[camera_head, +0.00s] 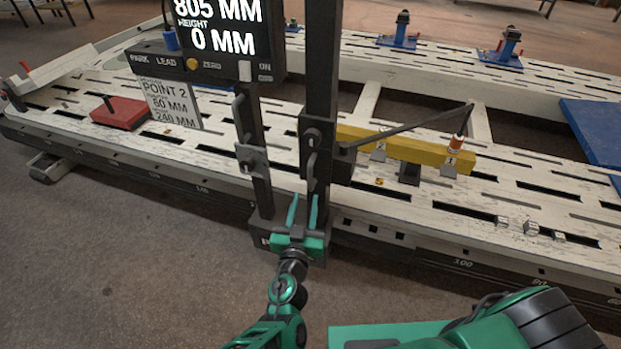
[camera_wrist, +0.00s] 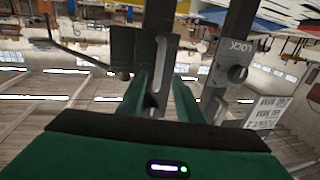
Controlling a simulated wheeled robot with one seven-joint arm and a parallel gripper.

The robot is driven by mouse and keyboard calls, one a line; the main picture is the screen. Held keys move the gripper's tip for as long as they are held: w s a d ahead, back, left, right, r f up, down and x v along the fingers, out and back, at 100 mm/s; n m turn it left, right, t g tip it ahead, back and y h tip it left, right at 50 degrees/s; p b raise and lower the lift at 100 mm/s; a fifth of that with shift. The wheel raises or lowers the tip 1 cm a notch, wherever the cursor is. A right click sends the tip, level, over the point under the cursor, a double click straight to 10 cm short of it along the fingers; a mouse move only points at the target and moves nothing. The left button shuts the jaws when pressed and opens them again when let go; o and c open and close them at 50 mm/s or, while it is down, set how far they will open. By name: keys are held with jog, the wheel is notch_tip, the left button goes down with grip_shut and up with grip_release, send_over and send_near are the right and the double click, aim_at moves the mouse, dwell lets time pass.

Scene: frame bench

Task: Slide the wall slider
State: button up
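A dark carriage (camera_head: 325,140) sits on a tall dark post (camera_head: 322,60); I take it to be the wall slider. It has an upright bar handle (camera_head: 311,172) and a thin arm reaching right. In the wrist view the carriage (camera_wrist: 126,52) and its handle (camera_wrist: 160,62) lie ahead of my fingers. My gripper (camera_head: 303,208) is open, its two green fingers pointing up just below the handle in the head view. In the wrist view my gripper (camera_wrist: 162,95) shows a gap between its fingers, with the handle lined up near it. I see no clear contact.
A shorter post (camera_head: 261,190) with a knob stands close left; the wrist view shows its LOCK label (camera_wrist: 241,47). A display (camera_head: 225,35) reads 805 MM and height 0 MM. A sign (camera_head: 170,103) says Point 2. A yellow bar (camera_head: 400,150) lies right on the white bench (camera_head: 520,225).

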aim_at(310, 180)
jog(key=w, duration=0.3)
jog(key=w+d, duration=0.1)
jog(key=w, duration=0.6)
jog(key=shift+d, duration=0.3)
grip_shut()
